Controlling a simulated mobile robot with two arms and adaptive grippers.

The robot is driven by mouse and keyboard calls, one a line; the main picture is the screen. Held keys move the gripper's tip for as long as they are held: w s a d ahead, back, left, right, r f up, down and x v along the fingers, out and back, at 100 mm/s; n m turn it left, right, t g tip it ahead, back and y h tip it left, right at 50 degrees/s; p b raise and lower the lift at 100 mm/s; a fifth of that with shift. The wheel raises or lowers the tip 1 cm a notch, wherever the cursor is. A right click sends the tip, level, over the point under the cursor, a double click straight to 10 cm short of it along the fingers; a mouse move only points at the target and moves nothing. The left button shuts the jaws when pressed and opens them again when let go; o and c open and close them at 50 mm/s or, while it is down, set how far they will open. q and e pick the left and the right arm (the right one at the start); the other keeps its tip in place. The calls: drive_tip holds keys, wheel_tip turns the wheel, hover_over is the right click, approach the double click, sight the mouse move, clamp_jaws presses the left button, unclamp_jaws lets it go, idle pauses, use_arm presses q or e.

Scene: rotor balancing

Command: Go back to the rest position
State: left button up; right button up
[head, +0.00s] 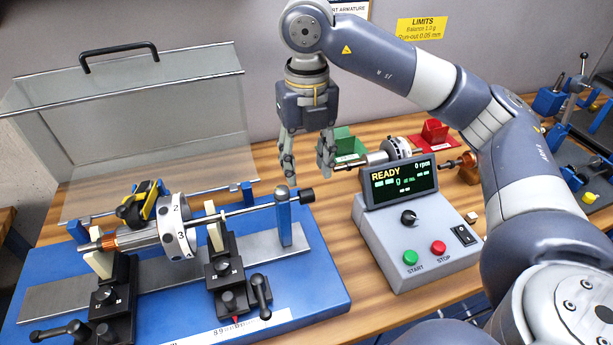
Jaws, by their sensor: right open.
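My right gripper (306,170) is in the head view, at the upper middle, pointing down with its fingers apart and empty. It hangs above the far part of the wooden bench, behind the right end of the balancing rig and left of the control box. A rotor (176,232) with a numbered white disc lies across the two supports of the balancing rig, its long shaft reaching right to a dark end near a blue post. My left gripper is not in the picture.
A control box (405,235) with a READY display stands on the wooden bench. A clear guard with a black handle (119,57) stands open behind the blue rig base (320,268). Green (346,145) and red (434,132) holders and another shaft (362,163) lie behind the box.

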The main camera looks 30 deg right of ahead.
drive_tip(key=shift+d+r, duration=0.1)
drive_tip(key=shift+r, duration=0.55)
